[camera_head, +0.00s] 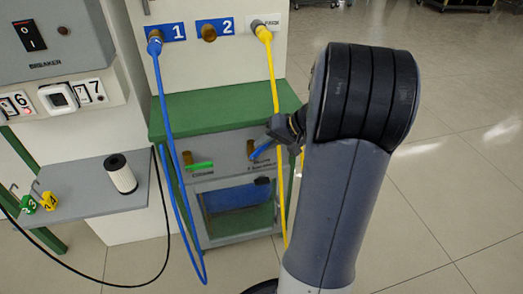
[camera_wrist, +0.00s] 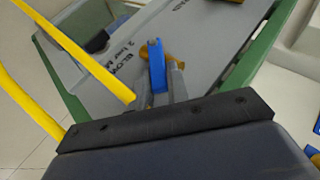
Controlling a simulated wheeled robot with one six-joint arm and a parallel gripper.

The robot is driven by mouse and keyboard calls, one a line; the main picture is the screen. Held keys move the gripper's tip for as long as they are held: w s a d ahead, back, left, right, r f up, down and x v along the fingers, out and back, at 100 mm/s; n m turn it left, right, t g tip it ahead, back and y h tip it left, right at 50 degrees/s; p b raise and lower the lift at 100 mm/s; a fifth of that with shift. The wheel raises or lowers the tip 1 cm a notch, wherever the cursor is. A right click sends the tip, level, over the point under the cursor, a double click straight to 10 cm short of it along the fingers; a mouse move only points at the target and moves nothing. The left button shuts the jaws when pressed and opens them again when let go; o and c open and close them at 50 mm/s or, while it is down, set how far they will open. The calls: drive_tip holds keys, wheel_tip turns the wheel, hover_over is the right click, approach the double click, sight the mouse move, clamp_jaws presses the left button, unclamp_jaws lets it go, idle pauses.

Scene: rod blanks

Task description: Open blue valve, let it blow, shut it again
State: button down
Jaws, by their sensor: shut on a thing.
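The blue valve handle (camera_head: 261,151) sits on the right side of the grey panel front, beside a brass fitting (camera_head: 251,147). It slants up to the right in the head view. In the wrist view the blue handle (camera_wrist: 157,65) runs from the brass fitting (camera_wrist: 176,58) toward my wrist. My gripper (camera_wrist: 163,82) is shut on the blue handle, a grey finger on each side. In the head view my gripper (camera_head: 272,142) is partly hidden by my own arm. The printed label beside the valve is only partly readable.
A green-handled valve (camera_head: 200,165) is left of the blue one. A yellow hose (camera_head: 275,85) hangs close by my gripper and crosses the wrist view (camera_wrist: 75,50). A blue hose (camera_head: 168,140) loops down at left. A grey shelf (camera_head: 85,203) holds a white cylinder (camera_head: 121,174). Floor at right is clear.

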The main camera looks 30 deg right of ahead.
drive_tip(key=shift+s+d+f+m+t+y+b, duration=0.1)
drive_tip(key=shift+d+f+m+t+y+b, duration=0.3)
drive_tip(key=shift+f+t+y+b, duration=0.7)
drive_tip(key=shift+s+d+f+m+t+y+b, duration=0.1)
drive_tip(key=shift+d+f+m+t+y+b, duration=0.35)
drive_tip(key=shift+y, duration=1.2)
drive_tip(key=shift+s+d+f+m+t+y+b, duration=0.1)
drive_tip(key=shift+f+m+t+y+b, duration=0.45)
drive_tip(key=shift+y+b, duration=0.65)
drive_tip(key=shift+f+y, duration=0.1)
drive_tip(key=shift+y, duration=0.15)
drive_tip(key=c, duration=1.4)
unclamp_jaws()
drive_tip(key=shift+o, duration=0.2)
drive_tip(key=p+v, duration=0.3)
drive_tip(key=v, duration=0.7)
drive_tip(key=shift+s+d, duration=0.25)
drive_tip(key=shift+s, duration=0.05)
